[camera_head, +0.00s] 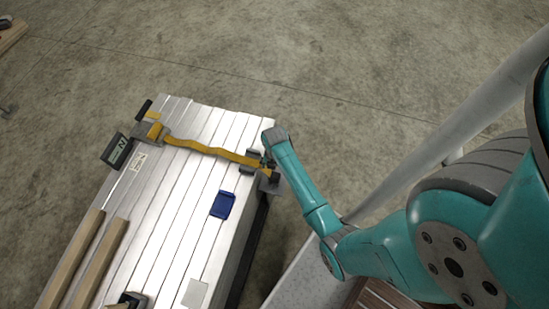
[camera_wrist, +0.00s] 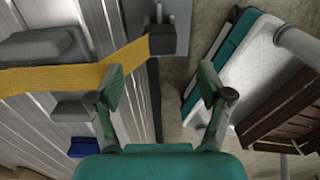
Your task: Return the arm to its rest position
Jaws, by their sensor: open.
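My gripper (camera_wrist: 165,95) is open and empty in the wrist view, its two fingers spread apart. It hangs over the right edge of the aluminium trailer bed (camera_head: 190,210), close to the right end of a yellow strap (camera_head: 205,148). The strap also shows in the wrist view (camera_wrist: 60,78), passing just left of the left finger; I cannot tell whether they touch.
A blue item (camera_head: 222,205) lies on the bed. Wooden bars (camera_head: 85,255) lie at its left. A dark box with a label (camera_head: 116,150) is at the strap's left end. A grey rail (camera_head: 440,130) stands behind the arm.

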